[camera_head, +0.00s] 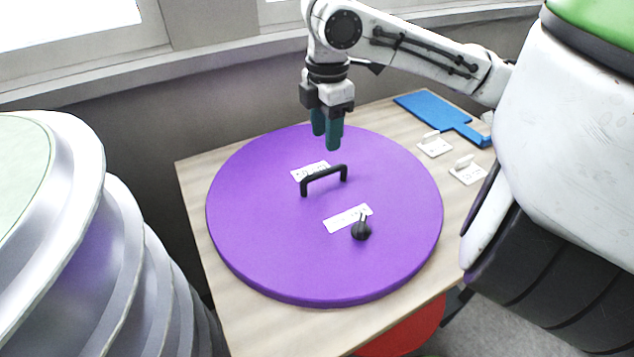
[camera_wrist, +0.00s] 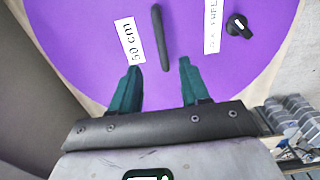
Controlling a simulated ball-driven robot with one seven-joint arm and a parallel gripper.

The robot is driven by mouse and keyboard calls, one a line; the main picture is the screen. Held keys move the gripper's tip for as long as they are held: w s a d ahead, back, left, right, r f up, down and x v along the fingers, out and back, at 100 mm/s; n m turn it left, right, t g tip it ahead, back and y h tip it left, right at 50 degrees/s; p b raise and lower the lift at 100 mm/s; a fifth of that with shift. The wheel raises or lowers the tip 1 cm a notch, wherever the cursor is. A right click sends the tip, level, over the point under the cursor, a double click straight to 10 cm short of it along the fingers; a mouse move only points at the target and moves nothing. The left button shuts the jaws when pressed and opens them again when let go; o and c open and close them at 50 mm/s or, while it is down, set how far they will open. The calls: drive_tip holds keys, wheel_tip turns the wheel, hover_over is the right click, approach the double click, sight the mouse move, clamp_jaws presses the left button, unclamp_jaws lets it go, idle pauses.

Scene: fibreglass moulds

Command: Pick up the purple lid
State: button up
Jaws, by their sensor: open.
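The purple lid (camera_head: 270,240) is a large flat disc lying on a wooden table. A black bar handle (camera_head: 324,177) stands near its middle, with white labels on either side and a small black knob (camera_head: 361,230) toward the front. My gripper (camera_head: 326,142) is open, its teal fingers pointing down above the far part of the lid, behind the handle and apart from it. In the wrist view the lid (camera_wrist: 85,45) fills the upper part. The handle (camera_wrist: 160,38) lies ahead of the gap between my open fingers (camera_wrist: 158,78), and one label reads "50 cm".
The wooden table (camera_head: 232,318) shows around the lid. A blue paddle-shaped board (camera_head: 425,105) and two small white pieces (camera_head: 434,146) lie at the right. A wall and window sill run behind. Something red (camera_head: 405,330) is below the front edge.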

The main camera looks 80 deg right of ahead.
sight(325, 170)
wheel_tip(325, 170, down, 3)
drive_tip(key=shift+f, duration=0.15)
drive_tip(key=shift+a+f+p, duration=0.15)
drive_tip(key=shift+f+p, duration=0.35)
drive_tip(key=shift+f, duration=2.2)
drive_tip(key=shift+c, duration=0.4)
clamp_jaws()
drive_tip(key=shift+r, duration=0.1)
